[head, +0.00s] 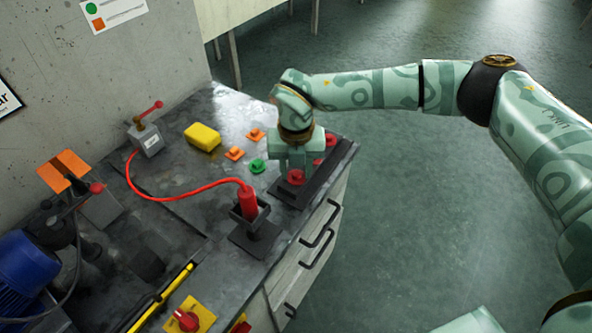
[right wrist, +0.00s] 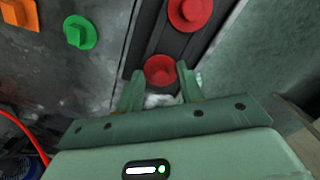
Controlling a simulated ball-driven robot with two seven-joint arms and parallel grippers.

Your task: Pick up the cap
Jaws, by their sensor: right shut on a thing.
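A red cap (head: 296,177) is at the near end of a dark tray (head: 283,193) on the bench. My right gripper (head: 297,168) reaches down over it and is shut on it. In the right wrist view the red cap (right wrist: 160,70) shows between the tips of my right gripper (right wrist: 158,82). The cap is at or just above the tray; I cannot tell which. More red caps sit farther along the tray, one of them (head: 331,140) near its far end. My left gripper is not in view.
A green cap (head: 257,166) and orange caps (head: 235,153) lie on the bench left of the tray. A red tool stands in a dark holder (head: 254,236), with a red hose (head: 180,196) to a grey box (head: 147,140). A yellow block (head: 202,137) lies behind. The bench edge is close on the right.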

